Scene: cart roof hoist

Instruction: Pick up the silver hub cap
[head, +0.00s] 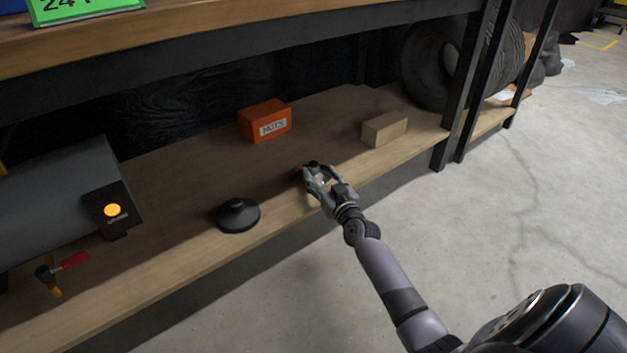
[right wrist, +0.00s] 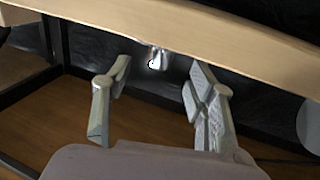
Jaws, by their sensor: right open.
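The silver hub cap (right wrist: 157,58) shows in the right wrist view as a small shiny piece at the edge of a light wooden board, beyond and between my fingertips. My right gripper (head: 319,179) is open at the front edge of the lower shelf in the head view. Its fingers largely hide the hub cap there, with only a small pale patch between them. In the right wrist view the two fingers (right wrist: 160,72) stand wide apart, and I see no contact with the hub cap. My left gripper is out of view.
The wooden shelf (head: 185,185) holds a black cone-topped disc (head: 238,214), an orange labelled box (head: 265,122) and a wooden block (head: 384,129). A grey tank (head: 50,200) with a red-handled valve (head: 72,261) is left. A black post (head: 463,90) stands right. An upper shelf overhangs.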

